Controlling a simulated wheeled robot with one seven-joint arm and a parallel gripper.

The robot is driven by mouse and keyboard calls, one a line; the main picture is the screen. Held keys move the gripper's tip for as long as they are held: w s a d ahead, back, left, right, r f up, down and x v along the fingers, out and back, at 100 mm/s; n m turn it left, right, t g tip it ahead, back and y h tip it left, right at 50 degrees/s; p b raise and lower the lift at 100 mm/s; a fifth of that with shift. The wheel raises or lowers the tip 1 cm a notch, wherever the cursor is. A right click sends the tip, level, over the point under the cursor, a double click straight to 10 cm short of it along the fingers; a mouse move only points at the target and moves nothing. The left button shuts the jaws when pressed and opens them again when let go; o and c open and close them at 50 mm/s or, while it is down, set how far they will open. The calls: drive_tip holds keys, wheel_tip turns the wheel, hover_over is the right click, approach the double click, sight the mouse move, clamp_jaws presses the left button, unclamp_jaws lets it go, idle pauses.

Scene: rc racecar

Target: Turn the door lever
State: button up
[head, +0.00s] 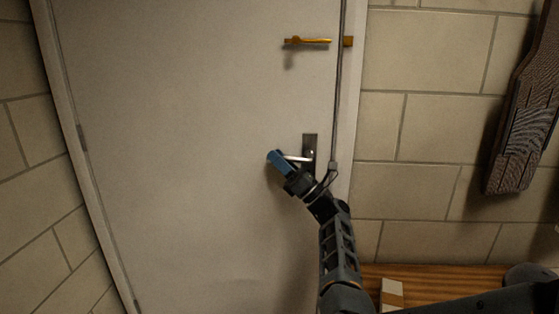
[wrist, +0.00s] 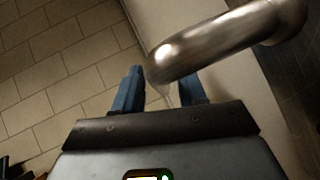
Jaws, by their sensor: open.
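The door lever (head: 296,157) is a silver handle on a dark plate (head: 310,141) at the right side of a grey-white door (head: 190,140). It points left and looks about level in the head view. In the wrist view the metal lever (wrist: 205,45) is large and close, and its free end lies above the gap between the blue fingers. My gripper (head: 274,158) is open at the lever's free end, and it also shows in the wrist view (wrist: 160,90). I cannot tell whether the fingers touch the lever. The door looks shut.
A brass bolt (head: 308,41) is mounted higher on the door. A tan block wall (head: 430,130) stands to the right, with a dark ribbed object (head: 528,125) hanging on it. A wooden surface (head: 440,276) with a small box (head: 391,294) is at lower right.

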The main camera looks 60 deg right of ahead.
drive_tip(key=b+v, duration=0.1)
drive_tip(key=v, duration=0.6)
drive_tip(key=shift+s+f, duration=0.25)
drive_tip(key=shift+s, duration=0.1)
